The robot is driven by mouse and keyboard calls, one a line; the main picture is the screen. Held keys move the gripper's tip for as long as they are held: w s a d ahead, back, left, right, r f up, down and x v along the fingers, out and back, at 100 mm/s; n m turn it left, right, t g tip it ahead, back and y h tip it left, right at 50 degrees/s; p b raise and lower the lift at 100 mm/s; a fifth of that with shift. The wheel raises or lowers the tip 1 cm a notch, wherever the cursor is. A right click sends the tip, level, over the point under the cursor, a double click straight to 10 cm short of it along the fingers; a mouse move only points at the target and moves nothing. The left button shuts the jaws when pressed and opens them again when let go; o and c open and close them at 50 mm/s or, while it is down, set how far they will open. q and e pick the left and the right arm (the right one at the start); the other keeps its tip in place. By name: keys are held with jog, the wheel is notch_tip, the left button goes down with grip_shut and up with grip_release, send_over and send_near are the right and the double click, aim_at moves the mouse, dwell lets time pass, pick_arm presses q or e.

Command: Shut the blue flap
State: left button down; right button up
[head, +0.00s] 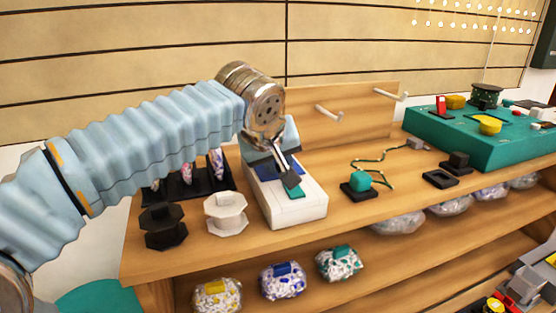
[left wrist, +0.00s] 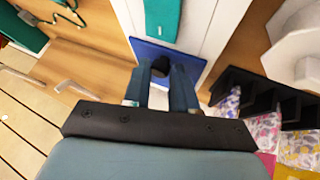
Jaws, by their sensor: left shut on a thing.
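The blue flap (head: 267,171) is on the white box (head: 284,209), toward its back end. It also shows in the left wrist view (left wrist: 146,50) as a blue panel, partly hidden by my fingers. My left gripper (head: 290,180) reaches down over the box. In the left wrist view its fingers (left wrist: 161,72) are close together around a small dark piece at the blue flap. The flap's exact angle is hard to tell. A green flap (head: 295,192) lies in front of it on the same box, also in the left wrist view (left wrist: 155,18). My right gripper is not in view.
A white spool (head: 226,212) and a black spool (head: 163,228) stand left of the box. A dark rack (head: 200,186) is behind them. A green block with a cord (head: 358,182) and a large green board (head: 480,140) are to the right. A wooden pegboard (head: 350,115) stands behind.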

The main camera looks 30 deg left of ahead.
pick_arm(q)
jog(key=c, duration=1)
grip_release()
jog(key=shift+d+f, duration=0.15)
jog(key=shift+d, duration=0.25)
jog(key=shift+c, duration=0.2)
jog(key=shift+o, duration=0.4)
jog(key=shift+a, duration=0.1)
jog(key=shift+s+a, duration=0.1)
jog(key=shift+s+r, duration=0.15)
jog(key=shift+r, duration=0.15)
jog(key=p+v, duration=0.3)
jog(key=v, duration=1)
jog(key=shift+r, duration=0.15)
